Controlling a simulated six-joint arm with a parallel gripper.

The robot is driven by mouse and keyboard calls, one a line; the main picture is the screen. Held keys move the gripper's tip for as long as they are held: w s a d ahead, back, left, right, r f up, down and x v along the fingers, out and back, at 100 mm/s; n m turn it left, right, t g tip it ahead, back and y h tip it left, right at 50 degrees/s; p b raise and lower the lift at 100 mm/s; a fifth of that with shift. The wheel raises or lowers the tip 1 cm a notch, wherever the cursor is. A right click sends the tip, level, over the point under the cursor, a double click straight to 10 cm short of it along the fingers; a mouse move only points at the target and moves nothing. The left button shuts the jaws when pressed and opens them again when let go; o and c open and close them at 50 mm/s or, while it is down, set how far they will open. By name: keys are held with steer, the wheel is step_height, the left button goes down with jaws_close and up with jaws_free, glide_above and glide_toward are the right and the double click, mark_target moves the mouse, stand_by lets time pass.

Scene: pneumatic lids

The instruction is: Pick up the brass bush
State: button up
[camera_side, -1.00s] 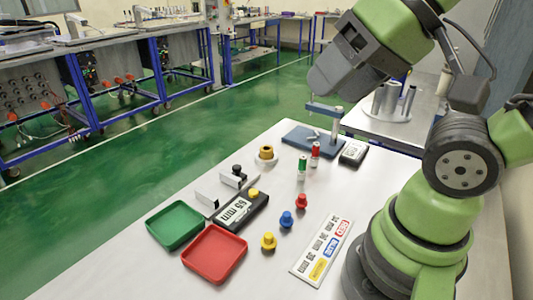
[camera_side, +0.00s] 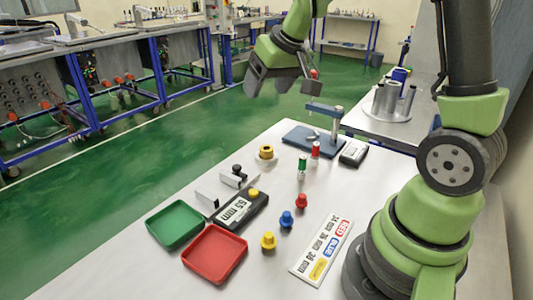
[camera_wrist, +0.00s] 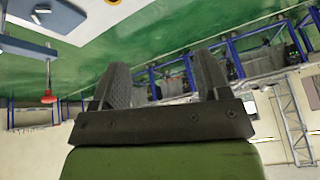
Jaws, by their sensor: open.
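A short golden ring, which looks like the brass bush (camera_side: 266,152), sits on a small white round base toward the back of the white table in the side view. My gripper (camera_side: 268,82) is high up, beyond the table's far edge and well above the ring. It is tilted away from the table. In the wrist view my gripper (camera_wrist: 162,82) has its two dark fingers apart, with nothing between them.
A blue-based press (camera_side: 325,120) stands right of the ring. Red and green cylinders (camera_side: 302,165) are in front of it.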

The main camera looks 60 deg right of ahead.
steer(key=g+h, duration=0.1)
glide_toward(267, 146)
steer(key=f, duration=0.3)
steer(key=shift+w+a, duration=0.2)
steer(key=shift+w, duration=0.2)
steer(key=shift+x, duration=2.95)
steer(key=shift+c, duration=0.2)
steer(key=c, duration=1.1)
